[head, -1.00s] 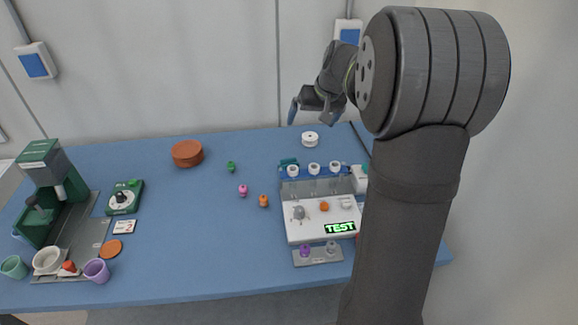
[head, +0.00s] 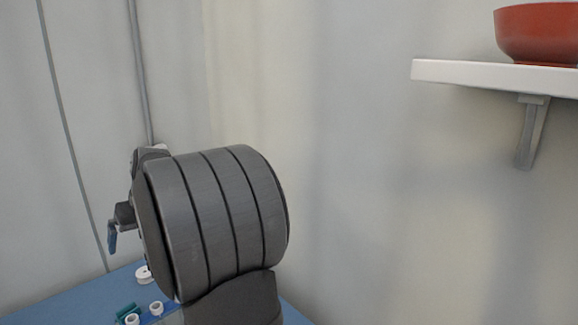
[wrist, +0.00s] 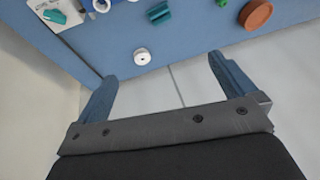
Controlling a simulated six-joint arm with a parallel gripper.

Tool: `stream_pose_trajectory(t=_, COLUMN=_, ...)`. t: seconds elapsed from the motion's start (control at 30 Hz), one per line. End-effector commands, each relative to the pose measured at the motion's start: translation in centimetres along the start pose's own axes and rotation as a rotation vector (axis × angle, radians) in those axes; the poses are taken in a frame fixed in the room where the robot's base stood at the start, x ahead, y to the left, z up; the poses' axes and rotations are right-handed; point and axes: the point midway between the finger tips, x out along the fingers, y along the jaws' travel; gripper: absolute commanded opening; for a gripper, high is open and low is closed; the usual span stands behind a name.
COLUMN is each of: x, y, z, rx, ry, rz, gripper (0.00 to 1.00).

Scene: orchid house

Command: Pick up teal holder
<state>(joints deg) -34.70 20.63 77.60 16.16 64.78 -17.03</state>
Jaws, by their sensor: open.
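A teal holder-like piece (wrist: 160,13) lies on the blue table at the top of the wrist view, beside white ring-shaped parts (wrist: 100,5). In the head view the teal piece (head: 126,311) is at the bottom edge, partly cut off. A second, smaller teal piece (wrist: 55,16) is on a white item at the upper left of the wrist view; I cannot tell which is the named holder. My gripper (wrist: 161,68) is open, with nothing between its blue fingers, apart from both teal pieces. In the head view my gripper (head: 112,237) hangs above the table's back edge.
A white spool-like disc (wrist: 141,57) is on the table near my fingers. A terracotta pot (wrist: 256,14) is at the upper right. A wall shelf (head: 490,75) with a red bowl (head: 538,30) is at the right of the head view.

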Motion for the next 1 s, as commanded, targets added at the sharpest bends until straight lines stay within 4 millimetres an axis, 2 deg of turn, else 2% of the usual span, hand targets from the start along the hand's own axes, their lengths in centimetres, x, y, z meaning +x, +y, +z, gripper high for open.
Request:
stream_pose_trajectory(t=0.23, x=0.0, y=0.0, z=0.0, rx=0.000, ry=0.000, rz=0.000, gripper=0.98)
stream_pose_trajectory(t=0.37, x=0.0, y=0.0, z=0.0, rx=0.000, ry=0.000, rz=0.000, gripper=0.72)
stream_pose_trajectory(t=0.4, x=0.0, y=0.0, z=0.0, rx=0.000, ry=0.000, rz=0.000, gripper=0.69)
stream_pose_trajectory(t=0.7, x=0.5, y=-0.2, z=-0.1, rx=-0.031, ry=-0.012, rz=0.005, gripper=0.69)
stream_pose_trajectory(t=0.77, x=1.3, y=-0.5, z=-0.3, rx=-0.096, ry=-0.035, rz=0.017, gripper=0.69)
stream_pose_trajectory(t=0.87, x=3.6, y=-1.5, z=-1.0, rx=-0.306, ry=-0.105, rz=0.052, gripper=0.69)
stream_pose_trajectory(t=1.0, x=8.4, y=-3.6, z=-2.3, rx=-0.746, ry=-0.262, rz=0.111, gripper=0.69)
